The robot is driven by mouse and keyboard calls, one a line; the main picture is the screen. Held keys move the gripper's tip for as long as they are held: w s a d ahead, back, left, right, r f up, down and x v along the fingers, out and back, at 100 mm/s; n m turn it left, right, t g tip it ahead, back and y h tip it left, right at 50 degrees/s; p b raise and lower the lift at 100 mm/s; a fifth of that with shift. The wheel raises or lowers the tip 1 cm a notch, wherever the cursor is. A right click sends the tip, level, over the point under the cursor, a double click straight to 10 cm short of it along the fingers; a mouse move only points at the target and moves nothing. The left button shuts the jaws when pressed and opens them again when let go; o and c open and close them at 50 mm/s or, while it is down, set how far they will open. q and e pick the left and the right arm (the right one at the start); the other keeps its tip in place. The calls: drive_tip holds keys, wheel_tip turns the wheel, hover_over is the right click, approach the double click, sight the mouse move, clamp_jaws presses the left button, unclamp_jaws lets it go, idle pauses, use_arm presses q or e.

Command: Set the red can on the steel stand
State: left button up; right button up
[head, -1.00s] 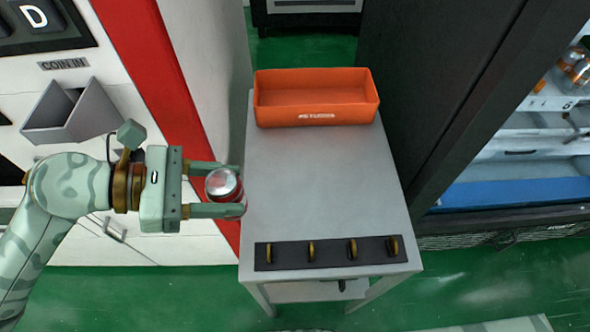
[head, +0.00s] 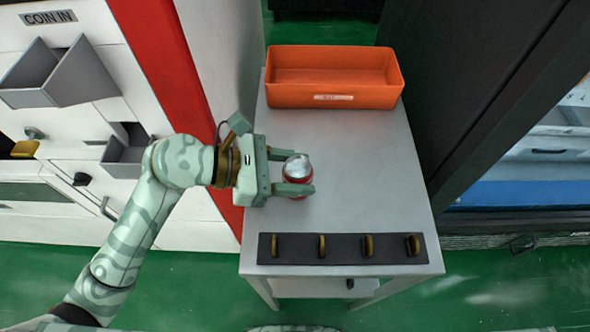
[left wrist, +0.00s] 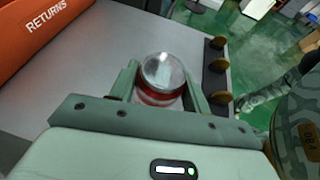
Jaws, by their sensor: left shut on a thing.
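The red can (head: 297,170) with a silver top is upright between the fingers of my left gripper (head: 297,178). The left gripper is shut on it. In the head view the can is over the left-middle part of the grey steel stand (head: 350,160); I cannot tell whether its base touches the top. In the left wrist view the can (left wrist: 162,78) shows between the two green fingers, with the stand's top (left wrist: 90,70) around it. The fingers hide part of the can's sides. My right gripper is not in view.
An orange returns bin (head: 335,92) sits at the stand's far end. A dark strip (head: 340,249) with several brass hooks runs along the near edge. The white machine (head: 215,60) with a red stripe is at left, a dark cabinet (head: 440,80) at right. The stand's middle and right are clear.

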use_arm(q)
drive_tip(key=shift+f, duration=0.15)
drive_tip(key=o, duration=1.1)
drive_tip(key=shift+c, duration=0.2)
drive_tip(key=shift+r, duration=0.25)
drive_tip(key=p+v, duration=0.2)
drive_tip(key=v, duration=1)
